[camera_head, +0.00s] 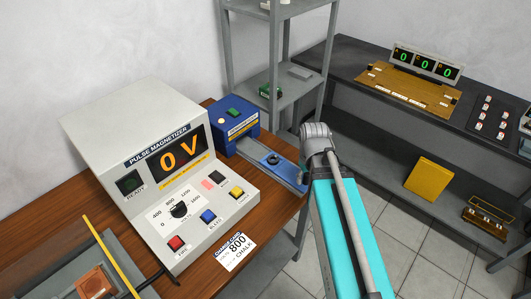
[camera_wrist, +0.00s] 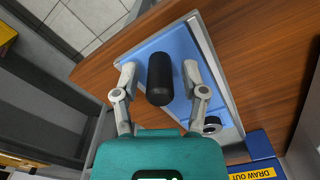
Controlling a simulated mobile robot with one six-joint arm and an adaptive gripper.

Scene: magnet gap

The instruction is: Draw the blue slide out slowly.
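The blue slide (camera_head: 285,170) sticks out of the blue box (camera_head: 236,126) over the wooden bench in the head view. In the wrist view the slide (camera_wrist: 139,56) has grey side rails and a black upright handle (camera_wrist: 160,80). My gripper (camera_wrist: 159,70) is open, with one finger on each side of the handle and a visible gap to each. In the head view my arm hides the handle and my fingers.
The pulse magnetizer (camera_head: 140,140) beside the slide shows 0 V. A card reading 800 (camera_head: 235,251) lies in front of it. A grey shelf rack (camera_head: 280,60) stands behind the bench. Open tiled floor (camera_head: 385,215) lies to the right.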

